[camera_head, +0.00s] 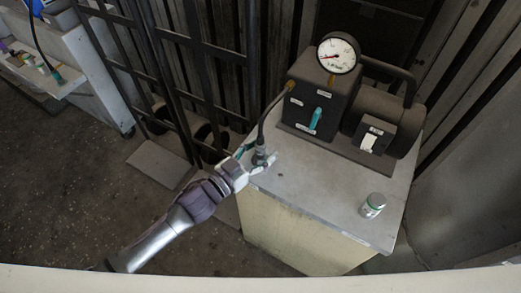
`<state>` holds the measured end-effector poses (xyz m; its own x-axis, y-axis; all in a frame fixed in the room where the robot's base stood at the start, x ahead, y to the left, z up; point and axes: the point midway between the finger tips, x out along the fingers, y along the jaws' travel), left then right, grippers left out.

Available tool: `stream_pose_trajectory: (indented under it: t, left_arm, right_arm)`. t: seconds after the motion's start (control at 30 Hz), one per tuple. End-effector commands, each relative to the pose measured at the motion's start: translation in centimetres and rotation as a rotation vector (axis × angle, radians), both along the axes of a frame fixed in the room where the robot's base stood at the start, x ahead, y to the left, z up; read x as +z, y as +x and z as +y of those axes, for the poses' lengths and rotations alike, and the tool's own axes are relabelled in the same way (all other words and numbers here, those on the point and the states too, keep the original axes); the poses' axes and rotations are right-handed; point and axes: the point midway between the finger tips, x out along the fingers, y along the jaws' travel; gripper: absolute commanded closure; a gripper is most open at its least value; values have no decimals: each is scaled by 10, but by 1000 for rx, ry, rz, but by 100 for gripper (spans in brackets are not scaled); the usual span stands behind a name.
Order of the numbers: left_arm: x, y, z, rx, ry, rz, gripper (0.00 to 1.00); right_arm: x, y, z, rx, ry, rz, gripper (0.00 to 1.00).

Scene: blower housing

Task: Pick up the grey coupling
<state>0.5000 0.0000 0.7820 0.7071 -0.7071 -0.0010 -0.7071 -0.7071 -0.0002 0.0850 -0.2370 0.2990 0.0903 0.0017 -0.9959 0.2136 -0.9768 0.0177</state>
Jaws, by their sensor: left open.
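The small grey coupling (261,157) stands at the left edge of the cabinet's grey top, at the lower end of a dark hose (268,121). The hose rises from it to a brass fitting on the dark machine. My left gripper (257,160) reaches in from the lower left and is open. Its fingers are at the coupling, apparently one on either side. I cannot tell whether they touch it. The fingers partly hide the coupling. My right gripper is not in view.
The dark machine (322,103) with a round gauge (337,56) and a teal lever (316,118) stands at the back of the cabinet top (318,183). A small white-and-green can (373,206) stands at the right front. A metal gate (195,60) is behind my left arm.

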Motion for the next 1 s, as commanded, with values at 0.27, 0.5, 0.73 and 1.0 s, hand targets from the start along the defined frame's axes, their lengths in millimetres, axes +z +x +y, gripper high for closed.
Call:
stream_pose_trajectory:
  t: [0.27, 0.5, 0.73, 1.0]
  left_arm:
    - [0, 0, 0, 0, 0, 0, 69]
    - [0, 0, 0, 0, 0, 0, 100]
    - [1, 0, 0, 0, -1, -1, 100]
    - [19, 0, 0, -1, -1, -6, 100]
  right_arm:
    - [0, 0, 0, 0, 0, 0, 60]
    - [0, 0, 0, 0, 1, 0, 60]
    - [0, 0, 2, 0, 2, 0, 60]
    - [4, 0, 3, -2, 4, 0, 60]
